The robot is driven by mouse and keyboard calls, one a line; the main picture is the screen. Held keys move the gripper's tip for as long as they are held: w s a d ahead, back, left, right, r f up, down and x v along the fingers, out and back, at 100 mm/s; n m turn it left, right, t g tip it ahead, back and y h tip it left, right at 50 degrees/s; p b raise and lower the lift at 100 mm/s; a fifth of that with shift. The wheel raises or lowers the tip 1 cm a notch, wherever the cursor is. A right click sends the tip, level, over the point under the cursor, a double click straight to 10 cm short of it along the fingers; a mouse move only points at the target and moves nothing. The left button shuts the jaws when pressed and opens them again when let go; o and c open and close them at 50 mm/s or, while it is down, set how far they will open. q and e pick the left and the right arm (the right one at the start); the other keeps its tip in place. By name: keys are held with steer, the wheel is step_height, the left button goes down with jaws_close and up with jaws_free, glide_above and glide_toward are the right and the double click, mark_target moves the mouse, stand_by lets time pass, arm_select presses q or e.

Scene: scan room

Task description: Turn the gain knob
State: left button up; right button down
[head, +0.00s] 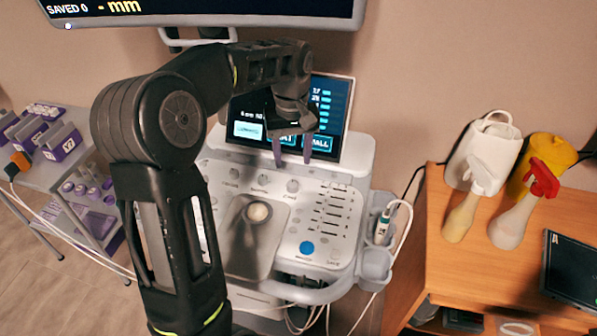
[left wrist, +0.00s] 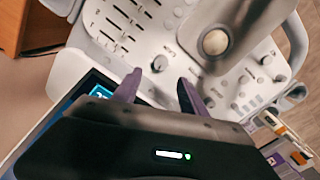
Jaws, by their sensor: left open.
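The ultrasound console (head: 330,255) has a row of small round grey knobs below its touch screen. The right-hand knob (head: 292,186) of that row lies just below my left gripper (head: 292,157), with a middle knob (head: 263,181) and a left knob (head: 234,173) beside it. Their labels are too small to read, so I cannot tell which is the gain knob. My left gripper is open and empty, its purple fingers in front of the touch screen. In the left wrist view a knob (left wrist: 160,63) shows between and beyond the fingertips (left wrist: 158,86), apart from them.
The touch screen (head: 332,112) rises close behind the fingers. A trackball (head: 258,212), sliders (head: 333,208) and a blue button (head: 307,248) are on the panel. A probe (head: 382,226) sits in a right-side holder. A wooden desk (head: 440,240) with bottles stands right, a grey cart (head: 70,180) left.

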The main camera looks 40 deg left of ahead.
mark_target(292, 182)
arm_select(q)
steer(key=shift+s, duration=0.15)
steer(key=shift+f+p, duration=0.4)
steer(key=shift+f, duration=3.5)
jaws_close()
